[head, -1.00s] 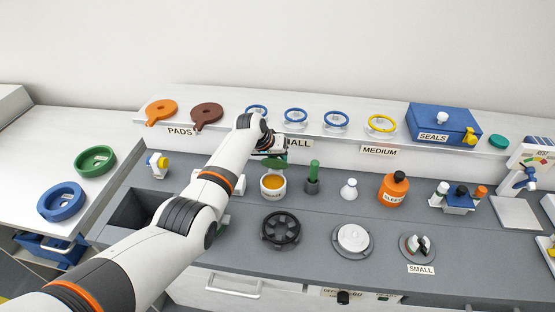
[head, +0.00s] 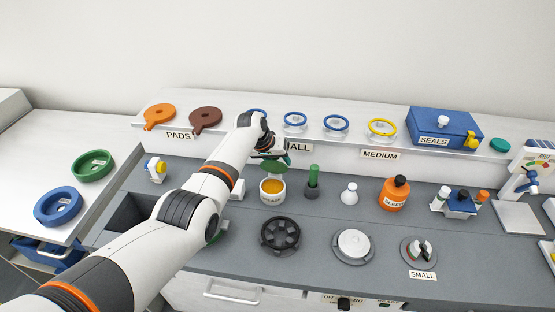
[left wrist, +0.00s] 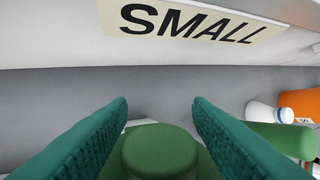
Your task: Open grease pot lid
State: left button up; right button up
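The grease pot (head: 272,196) is a white cup on the grey bench, with amber grease showing inside. Its green lid (head: 274,166) stands raised and tilted at the pot's back rim, off the opening. My left gripper (head: 284,157) is just behind and above the lid, partly hidden by my wrist. In the left wrist view, its two teal fingers (left wrist: 160,115) are spread, with the green round knob of the lid (left wrist: 160,152) between them. A narrow gap seems to show beside the knob; contact is hard to tell. My right gripper is out of view.
A black handwheel (head: 280,235) is in front. The shelf edge with the SMALL label (left wrist: 200,18) is close behind the gripper.

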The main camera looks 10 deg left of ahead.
pick_arm(q)
jog(key=shift+r, duration=0.15)
jog(key=shift+s+a+r+p, duration=0.2)
jog(key=shift+r+p, duration=0.15)
jog(key=shift+r, duration=0.2)
jog(key=v, duration=1)
jog(key=shift+r, duration=0.25)
jog(key=shift+s, duration=0.15)
